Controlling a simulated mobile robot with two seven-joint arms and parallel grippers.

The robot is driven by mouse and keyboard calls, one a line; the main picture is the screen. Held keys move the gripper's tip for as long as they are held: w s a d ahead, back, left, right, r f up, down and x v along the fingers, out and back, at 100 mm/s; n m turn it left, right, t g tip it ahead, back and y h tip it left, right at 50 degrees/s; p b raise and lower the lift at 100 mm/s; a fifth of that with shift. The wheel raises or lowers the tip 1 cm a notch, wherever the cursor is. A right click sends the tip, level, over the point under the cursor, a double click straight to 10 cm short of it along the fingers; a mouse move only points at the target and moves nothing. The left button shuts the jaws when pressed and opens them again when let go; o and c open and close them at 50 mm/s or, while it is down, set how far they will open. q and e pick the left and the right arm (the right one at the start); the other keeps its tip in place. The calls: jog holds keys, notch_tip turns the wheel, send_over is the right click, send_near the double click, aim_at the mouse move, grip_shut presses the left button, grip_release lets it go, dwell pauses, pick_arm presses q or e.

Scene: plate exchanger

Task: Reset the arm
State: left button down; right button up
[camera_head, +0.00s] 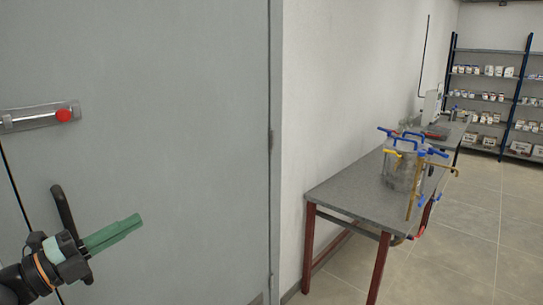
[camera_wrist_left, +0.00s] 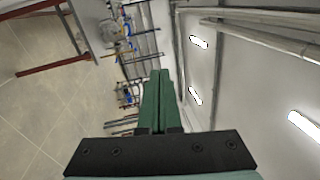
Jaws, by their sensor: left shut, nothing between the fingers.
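My left gripper (camera_head: 138,220) comes in from the lower left of the head view, in front of the grey door. Its green fingers are together with nothing between them, and they point right and slightly up. The fingers also show shut in the left wrist view (camera_wrist_left: 160,75), pointing up the picture. My right gripper is in neither view.
A grey door (camera_head: 170,120) fills the left, with a dark handle (camera_head: 66,212) close by my left wrist and a red button (camera_head: 64,115) above. A table (camera_head: 350,192) with a plate exchanger (camera_head: 400,170) stands right. Shelves (camera_head: 490,100) stand far back. The tiled floor is clear at lower right.

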pick_arm(q)
jog(key=s+d+f+n+y, duration=0.1)
jog(key=s+f+n+y, duration=0.15)
jog(key=f+n, duration=0.5)
jog(key=s+d+f+n+y, duration=0.1)
jog(key=f+n+y, duration=0.3)
jog(key=f, duration=0.7)
jog(key=s+d+f+n+y, duration=0.1)
jog(key=s+f+n+y, duration=0.15)
jog(key=f+n, duration=0.5)
jog(key=s+d+f+n+g+y, duration=0.1)
jog(key=s+d+f+n+g, duration=0.1)
jog(key=s+f, duration=0.6)
jog(key=s+d+f+n+g+y+p, duration=0.1)
jog(key=s+d+f+n+g, duration=0.2)
jog(key=s+f, duration=0.5)
jog(key=shift+s+d+f+n, duration=0.2)
jog(key=shift+d+f+n, duration=0.55)
jog(key=shift+d, duration=0.45)
